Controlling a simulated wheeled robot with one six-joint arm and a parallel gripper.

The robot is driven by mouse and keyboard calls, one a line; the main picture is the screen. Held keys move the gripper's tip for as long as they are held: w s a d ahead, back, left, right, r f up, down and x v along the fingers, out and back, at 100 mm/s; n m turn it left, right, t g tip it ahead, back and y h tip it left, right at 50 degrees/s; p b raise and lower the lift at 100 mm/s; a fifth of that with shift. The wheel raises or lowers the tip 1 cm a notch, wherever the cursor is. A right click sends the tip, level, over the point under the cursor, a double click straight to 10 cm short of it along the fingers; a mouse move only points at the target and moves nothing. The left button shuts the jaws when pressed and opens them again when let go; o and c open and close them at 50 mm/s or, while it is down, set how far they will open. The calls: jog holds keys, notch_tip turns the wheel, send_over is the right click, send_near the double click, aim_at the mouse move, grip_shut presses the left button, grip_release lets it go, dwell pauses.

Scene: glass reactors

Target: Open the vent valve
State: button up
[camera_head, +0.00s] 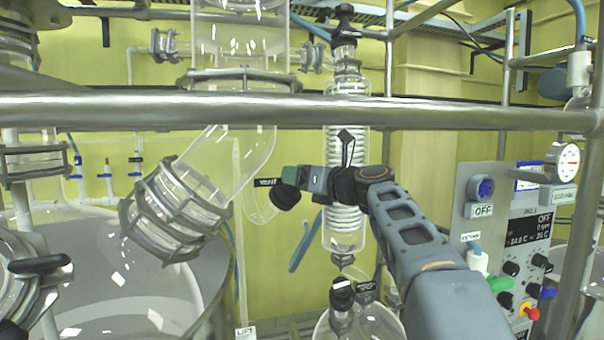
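My gripper (290,178) reaches in from the lower right, its green-grey fingers pointing left. Its tip is at a black valve knob (285,197), which I take to be the vent valve, beside a small black label (265,183) whose print is too small to read surely. The knob is partly hidden behind the fingers. I cannot tell whether they touch or grip it, or how the valve is turned. A curved glass tube (257,207) runs just left of the knob.
A horizontal steel rail (300,111) crosses in front, above the arm. A glass coil condenser (346,215) stands close behind the gripper. A large caged glass joint (178,208) is at left. A control panel (505,250) with knobs stands right of my arm.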

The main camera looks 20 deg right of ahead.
jog(key=shift+w+a, duration=0.15)
jog(key=shift+c, duration=0.3)
jog(key=c, duration=0.9)
jog(key=shift+o, duration=0.2)
jog(key=shift+n, duration=0.3)
jog(key=n+g+y, duration=0.1)
jog(key=n+y, duration=0.1)
jog(key=n, duration=0.1)
jog(key=n+g+y, duration=0.2)
jog(key=n, duration=0.1)
jog(key=shift+y, duration=0.3)
jog(key=n+g+y, duration=0.1)
jog(key=n+g, duration=0.2)
jog(key=n, duration=0.1)
jog(key=n+g+y, duration=0.1)
jog(key=n+g, duration=0.2)
jog(key=n, duration=0.1)
jog(key=shift+n+g, duration=0.4)
jog(key=shift+n, duration=0.2)
